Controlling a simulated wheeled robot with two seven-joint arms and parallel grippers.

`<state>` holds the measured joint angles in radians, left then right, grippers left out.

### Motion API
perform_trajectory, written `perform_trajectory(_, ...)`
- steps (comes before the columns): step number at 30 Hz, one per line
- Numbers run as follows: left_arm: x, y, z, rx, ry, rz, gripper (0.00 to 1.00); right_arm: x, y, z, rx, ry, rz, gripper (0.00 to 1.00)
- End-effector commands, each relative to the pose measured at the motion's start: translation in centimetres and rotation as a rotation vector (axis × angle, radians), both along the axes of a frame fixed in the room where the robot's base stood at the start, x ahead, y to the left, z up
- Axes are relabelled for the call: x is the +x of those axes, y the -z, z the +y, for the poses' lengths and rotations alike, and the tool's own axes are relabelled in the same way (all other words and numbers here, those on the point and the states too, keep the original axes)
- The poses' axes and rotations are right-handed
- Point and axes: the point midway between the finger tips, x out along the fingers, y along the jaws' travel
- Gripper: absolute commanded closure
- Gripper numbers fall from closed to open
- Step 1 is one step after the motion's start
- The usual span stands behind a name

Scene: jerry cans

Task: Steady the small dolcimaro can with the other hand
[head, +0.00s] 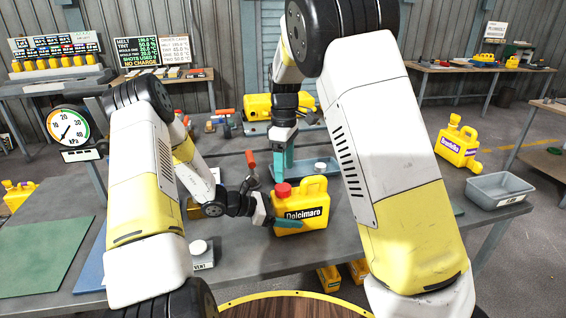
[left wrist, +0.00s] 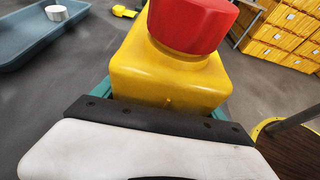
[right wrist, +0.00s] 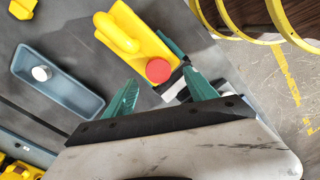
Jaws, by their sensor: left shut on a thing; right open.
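The small yellow Dolcimaro can (head: 303,205) with a red cap stands upright on the grey workbench. My left gripper (head: 280,218) is shut on the can, its green fingers around the lower body. The left wrist view shows the can (left wrist: 165,80) close up, between the fingers. My right gripper (head: 284,160) is open and empty, behind and above the can, pointing down. In the right wrist view the can (right wrist: 140,35) lies beyond the open green fingers (right wrist: 160,95), and its red cap is nearest to them.
A blue-grey tray (right wrist: 60,85) holding a small white-topped item lies on the bench behind the can. A white-capped box labelled VENT (head: 202,255) stands at the front left. A grey bin (head: 499,189) is at the right. A green mat (head: 45,255) covers the left.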

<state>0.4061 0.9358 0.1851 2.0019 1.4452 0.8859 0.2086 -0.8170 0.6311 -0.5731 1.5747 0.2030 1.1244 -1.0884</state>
Motion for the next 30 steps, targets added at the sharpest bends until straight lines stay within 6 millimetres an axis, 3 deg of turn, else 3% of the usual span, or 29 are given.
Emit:
perform_trajectory(6,0.0,0.0,0.0,0.000,0.000,0.000,1.00,0.2,-0.8,0.3,0.017,-0.396,-0.030,0.34)
perform_trajectory(10,0.0,0.0,0.0,-0.001,0.000,0.000,1.00,0.2,-1.1,0.3,0.019,-0.521,-0.040,0.34)
perform_trajectory(23,0.0,0.0,0.0,-0.001,0.000,0.000,1.00,0.3,-1.2,0.4,0.020,-0.572,-0.043,0.34)
perform_trajectory(30,0.0,0.0,0.0,-0.001,0.000,0.000,1.00,0.2,1.1,0.5,0.018,-0.572,-0.040,0.34)
